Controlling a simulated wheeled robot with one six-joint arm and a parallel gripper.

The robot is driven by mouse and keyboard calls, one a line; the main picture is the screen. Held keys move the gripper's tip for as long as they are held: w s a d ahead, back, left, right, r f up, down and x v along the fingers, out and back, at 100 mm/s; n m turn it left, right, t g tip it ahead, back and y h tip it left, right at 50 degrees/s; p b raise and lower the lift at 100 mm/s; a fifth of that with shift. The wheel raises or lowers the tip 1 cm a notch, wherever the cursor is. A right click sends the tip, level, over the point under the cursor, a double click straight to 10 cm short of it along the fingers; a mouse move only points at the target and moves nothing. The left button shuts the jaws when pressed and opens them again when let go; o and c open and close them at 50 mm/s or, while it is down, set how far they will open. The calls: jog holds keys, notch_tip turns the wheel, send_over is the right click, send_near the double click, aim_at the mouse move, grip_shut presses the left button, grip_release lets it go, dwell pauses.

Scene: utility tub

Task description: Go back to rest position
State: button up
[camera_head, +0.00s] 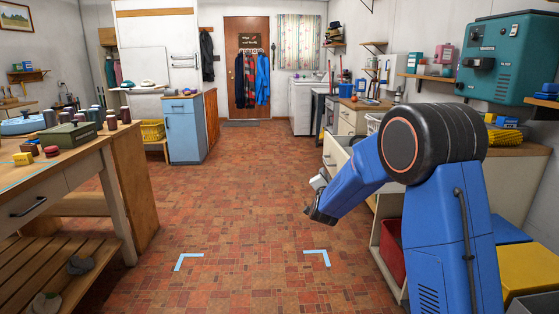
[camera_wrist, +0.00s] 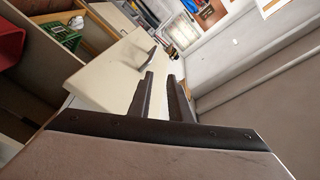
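My gripper (camera_head: 316,212) is in mid-air in the head view, in front of the right-hand counter and above the tiled floor. My blue arm bends down and to the left to reach it. In the wrist view the two dark fingers of my gripper (camera_wrist: 161,75) stand apart with a clear gap between them. Nothing is held between them. A pale surface, which looks like a counter top (camera_wrist: 110,75), lies beyond the fingers.
A workbench (camera_head: 82,152) with jars stands at the left. A blue cabinet (camera_head: 184,132) stands behind it. A teal wall box (camera_head: 508,58) and a red bin (camera_head: 391,250) are at the right. The tiled floor (camera_head: 245,190) in the middle is clear, with blue corner marks (camera_head: 318,256).

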jog(key=s+d+r+n+g+y, duration=0.1)
jog(key=s+r+n+g+y, duration=0.2)
jog(key=s, duration=1)
jog(key=s+d+r+n+g+y, duration=0.1)
jog(key=s+r+n+g, duration=0.25)
jog(key=s, duration=0.85)
jog(key=s+d+f+n+g, duration=0.2)
jog(key=s, duration=1)
jog(key=s+d+f+n+g, duration=0.2)
jog(key=s+f, duration=0.1)
jog(key=s, duration=1)
jog(key=s+d+f+n+g, duration=0.2)
jog(key=s+f+g, duration=0.1)
jog(key=s, duration=1)
jog(key=shift+s+d+f+h, duration=0.15)
jog(key=shift+d+f+h, duration=0.15)
jog(key=shift+h, duration=0.1)
